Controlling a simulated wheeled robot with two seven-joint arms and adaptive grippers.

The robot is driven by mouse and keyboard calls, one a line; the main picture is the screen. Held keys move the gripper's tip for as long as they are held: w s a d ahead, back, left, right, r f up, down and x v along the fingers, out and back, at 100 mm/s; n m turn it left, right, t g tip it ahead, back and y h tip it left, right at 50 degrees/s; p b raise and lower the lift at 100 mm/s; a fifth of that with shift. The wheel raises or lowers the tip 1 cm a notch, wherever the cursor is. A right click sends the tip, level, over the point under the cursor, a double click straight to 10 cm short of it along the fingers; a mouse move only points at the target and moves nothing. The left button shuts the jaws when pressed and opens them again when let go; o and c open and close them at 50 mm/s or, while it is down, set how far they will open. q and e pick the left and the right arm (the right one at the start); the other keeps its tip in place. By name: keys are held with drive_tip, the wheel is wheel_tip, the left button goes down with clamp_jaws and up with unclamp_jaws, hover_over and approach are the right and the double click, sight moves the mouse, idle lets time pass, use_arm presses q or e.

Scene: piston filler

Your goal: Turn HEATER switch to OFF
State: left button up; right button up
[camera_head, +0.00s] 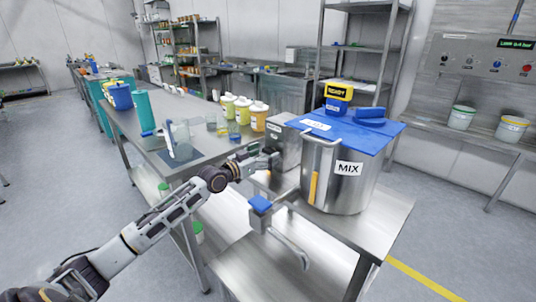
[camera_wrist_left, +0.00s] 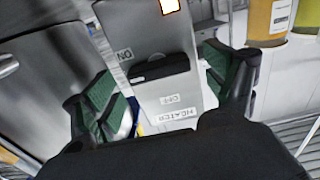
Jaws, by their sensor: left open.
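The HEATER switch (camera_wrist_left: 158,68) is a dark bar-shaped handle on the grey face of a control box (camera_head: 287,138). In the left wrist view it lies roughly crosswise between my fingers. Small white labels sit around it, and the HEATER label (camera_wrist_left: 176,115) appears upside down. In the head view my gripper hides the switch. My right gripper is not in view.
A steel MIX pot (camera_head: 345,188) with a blue lid (camera_head: 350,130) stands right of the box. A spout with a blue handle (camera_head: 260,204) sticks out below my gripper. Yellow bottles (camera_head: 243,112) stand behind. An orange light (camera_wrist_left: 169,6) glows on the box.

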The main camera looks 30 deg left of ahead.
use_arm(q)
drive_tip(key=shift+x, duration=0.75)
drive_tip(key=shift+d, duration=0.1)
drive_tip(key=shift+c, duration=0.3)
drive_tip(key=c, duration=1)
